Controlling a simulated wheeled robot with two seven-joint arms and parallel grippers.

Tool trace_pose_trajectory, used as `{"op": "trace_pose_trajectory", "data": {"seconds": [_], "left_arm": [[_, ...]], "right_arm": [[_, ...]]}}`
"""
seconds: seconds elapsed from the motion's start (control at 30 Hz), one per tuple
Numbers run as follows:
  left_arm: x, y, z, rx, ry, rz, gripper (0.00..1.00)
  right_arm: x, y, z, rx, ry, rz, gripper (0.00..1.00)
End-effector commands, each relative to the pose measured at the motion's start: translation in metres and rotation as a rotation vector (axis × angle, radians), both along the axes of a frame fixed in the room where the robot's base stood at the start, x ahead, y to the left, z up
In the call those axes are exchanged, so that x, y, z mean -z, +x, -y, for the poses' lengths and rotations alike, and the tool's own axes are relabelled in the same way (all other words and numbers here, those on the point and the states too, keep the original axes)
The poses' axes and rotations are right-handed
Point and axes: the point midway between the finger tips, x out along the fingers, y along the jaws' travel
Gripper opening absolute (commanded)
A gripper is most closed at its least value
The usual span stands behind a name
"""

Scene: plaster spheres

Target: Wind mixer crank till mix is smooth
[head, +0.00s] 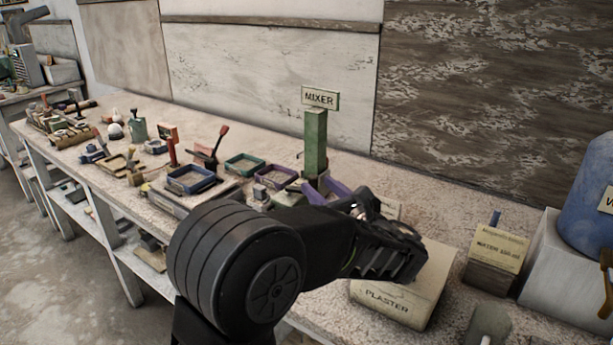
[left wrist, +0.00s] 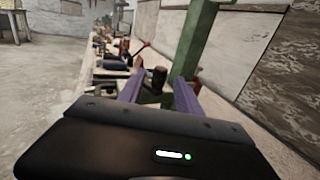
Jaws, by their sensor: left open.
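The mixer shows in the head view as a green post (head: 315,145) with a MIXER sign (head: 320,98) on top. The post also stands in the left wrist view (left wrist: 198,40), just beyond the fingers. My left gripper (head: 326,189) is at the foot of the post, its purple fingers apart. In the left wrist view, a dark brown upright knob (left wrist: 159,77), which looks like the crank handle, appears between the open fingers (left wrist: 158,88). I cannot tell whether they touch it. The mixer's bowl and mix are hidden behind my left arm. My right gripper is not in view.
A PLASTER bag (head: 395,303) lies right of my left gripper. A labelled box (head: 495,258) and a blue container (head: 590,205) stand at the right. Blue (head: 190,180) and green (head: 244,164) trays and several tools fill the bench to the left. A wall runs behind.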

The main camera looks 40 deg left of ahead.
Motion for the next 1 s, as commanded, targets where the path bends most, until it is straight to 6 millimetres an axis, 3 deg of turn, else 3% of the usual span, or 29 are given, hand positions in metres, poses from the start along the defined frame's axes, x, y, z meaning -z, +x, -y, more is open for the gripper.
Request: {"op": "trace_pose_trajectory", "data": {"seconds": [0.6,0.93,1.0], "left_arm": [[-0.001,0.023,-0.056,-0.003,0.001,0.000,0.42],[-0.001,0.025,-0.059,-0.001,0.001,0.001,0.42],[-0.001,0.025,-0.059,-0.001,0.001,0.001,0.38]], "right_arm": [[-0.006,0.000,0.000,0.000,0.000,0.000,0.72],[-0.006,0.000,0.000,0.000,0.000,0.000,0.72],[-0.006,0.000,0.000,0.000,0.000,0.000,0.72]]}}
